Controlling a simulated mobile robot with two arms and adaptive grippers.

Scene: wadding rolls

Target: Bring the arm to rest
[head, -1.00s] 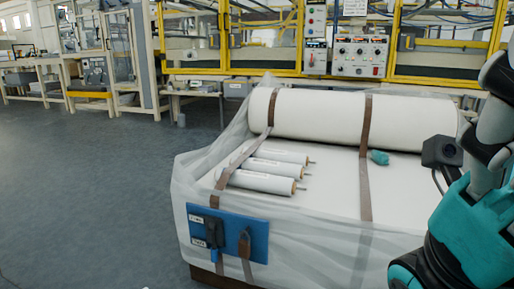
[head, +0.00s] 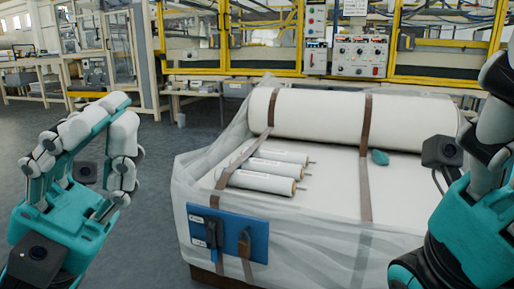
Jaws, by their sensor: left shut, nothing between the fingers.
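My left gripper (head: 122,112), teal with white jointed fingers, is raised at the left of the head view. Its fingers are curled together, shut and empty. It is left of the wrapped bed and apart from it, over the floor in the picture. No fingers of my right gripper can be made out there.
A large white wadding roll (head: 320,118) lies across the back of a film-wrapped bed (head: 330,205). Several small rolls (head: 265,180), brown straps, a teal lump (head: 379,157) and a blue panel (head: 228,232) are on it. Yellow-framed machines (head: 430,60) stand behind. Floor (head: 145,215) is open at left.

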